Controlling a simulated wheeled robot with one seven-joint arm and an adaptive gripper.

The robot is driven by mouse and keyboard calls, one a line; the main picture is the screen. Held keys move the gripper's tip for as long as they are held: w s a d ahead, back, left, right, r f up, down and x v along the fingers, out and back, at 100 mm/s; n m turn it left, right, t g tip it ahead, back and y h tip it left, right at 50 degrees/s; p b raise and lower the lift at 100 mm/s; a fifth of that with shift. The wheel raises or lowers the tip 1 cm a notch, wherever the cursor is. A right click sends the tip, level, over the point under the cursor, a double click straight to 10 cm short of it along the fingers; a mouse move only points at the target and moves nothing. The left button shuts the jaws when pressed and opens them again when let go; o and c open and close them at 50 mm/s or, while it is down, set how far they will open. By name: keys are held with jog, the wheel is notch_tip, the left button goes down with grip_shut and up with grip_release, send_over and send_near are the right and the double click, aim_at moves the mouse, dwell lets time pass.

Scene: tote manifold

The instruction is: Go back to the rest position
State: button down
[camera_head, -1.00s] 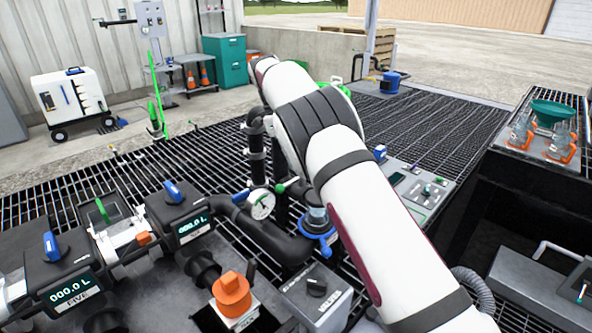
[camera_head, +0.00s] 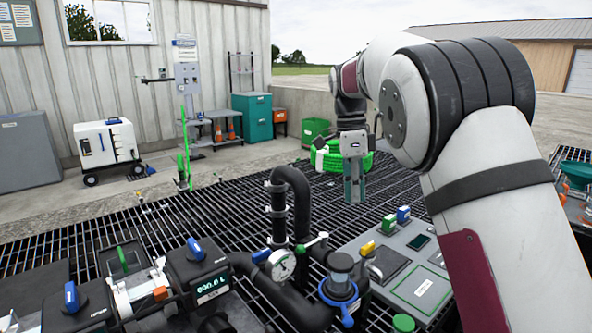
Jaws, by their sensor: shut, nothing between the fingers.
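My gripper (camera_head: 354,190) hangs from my raised arm, fingers pointing down, right of the middle in the head view. Its fingers are together with nothing between them.
Below stand black pipes (camera_head: 290,190) with a gauge (camera_head: 281,265), metering units with a display (camera_head: 211,284), and a grey panel (camera_head: 408,262) with coloured blocks. A white wheeled tote (camera_head: 108,150) and a teal cabinet (camera_head: 252,118) stand at the back. Open grating (camera_head: 110,235) lies left.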

jog(key=s+d+r+n+y, duration=0.1)
jog(key=s+d+r+n, duration=0.15)
jog(key=s, duration=0.45)
jog(key=s+d+r+n+t, duration=0.15)
jog(key=s+n, duration=0.25)
jog(key=s, duration=0.4)
jog(key=s+d+r+n+y, duration=0.1)
jog(key=s+r+n, duration=0.2)
jog(key=s, duration=0.4)
jog(key=s+d+f+n+t, duration=0.1)
jog(key=s+f+n, duration=0.4)
jog(key=s, duration=0.6)
jog(key=s+f+n, duration=0.4)
jog(key=s+f, duration=0.1)
jog(key=s, duration=0.6)
notch_tip(320, 180, up, 18)
jog(key=t+p, duration=0.3)
jog(key=p, duration=1.3)
jog(key=shift+f+h, duration=0.25)
jog(key=shift+h, duration=0.15)
